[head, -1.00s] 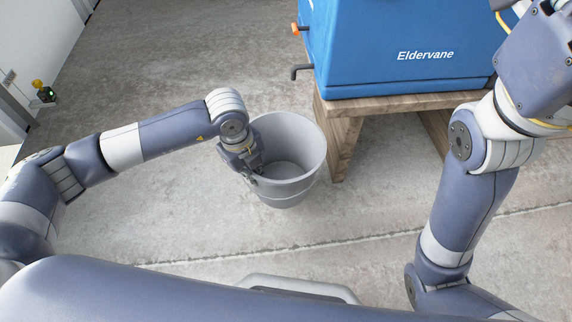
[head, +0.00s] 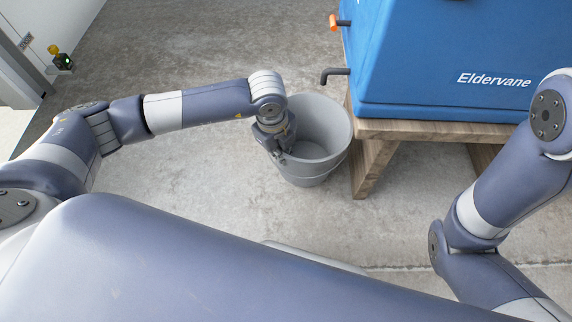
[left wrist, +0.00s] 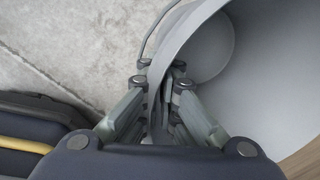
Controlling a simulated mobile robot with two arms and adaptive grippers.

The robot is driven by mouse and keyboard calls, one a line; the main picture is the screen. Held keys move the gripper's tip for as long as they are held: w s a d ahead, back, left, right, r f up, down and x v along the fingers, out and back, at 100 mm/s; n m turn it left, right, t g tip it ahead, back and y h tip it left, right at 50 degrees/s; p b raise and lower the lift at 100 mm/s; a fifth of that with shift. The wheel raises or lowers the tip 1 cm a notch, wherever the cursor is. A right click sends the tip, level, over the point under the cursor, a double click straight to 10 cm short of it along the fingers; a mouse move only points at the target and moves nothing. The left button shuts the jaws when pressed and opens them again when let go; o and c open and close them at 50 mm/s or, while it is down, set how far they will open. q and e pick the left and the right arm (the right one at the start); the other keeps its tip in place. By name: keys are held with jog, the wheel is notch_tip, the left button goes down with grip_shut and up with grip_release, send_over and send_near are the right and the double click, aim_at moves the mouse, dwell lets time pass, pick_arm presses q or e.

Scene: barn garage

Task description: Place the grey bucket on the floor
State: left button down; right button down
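The grey bucket (head: 324,117) is upright with its mouth open towards me, just left of the wooden stand's front leg; it looks empty. My left gripper (head: 283,146) is at the near left side of its rim. In the left wrist view, the fingers (left wrist: 163,105) lie on both sides of the bucket's wall (left wrist: 205,32) and are closed on it. A thin wire handle (left wrist: 149,45) shows beside the rim. I cannot tell whether the bucket's base touches the floor. My right arm shows at the right, but its gripper is out of view.
A blue Eldervane box (head: 440,75) with a dark bent pipe and an orange-tipped fitting sits on the wooden stand (head: 420,131). Bare concrete floor (head: 200,160) lies left of the bucket. A small yellow-and-black device (head: 62,60) is at the far left by the wall.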

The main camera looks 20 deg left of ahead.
pick_arm(q)
notch_tip(320, 180, down, 2)
jog(key=shift+f+b, duration=0.15)
jog(key=shift+b, duration=0.35)
notch_tip(320, 180, down, 3)
jog(key=shift+f+b, duration=0.1)
jog(key=shift+b, duration=0.95)
jog(key=c, duration=2.3)
grip_release()
jog(key=shift+f, duration=0.1)
jog(key=o, duration=0.5)
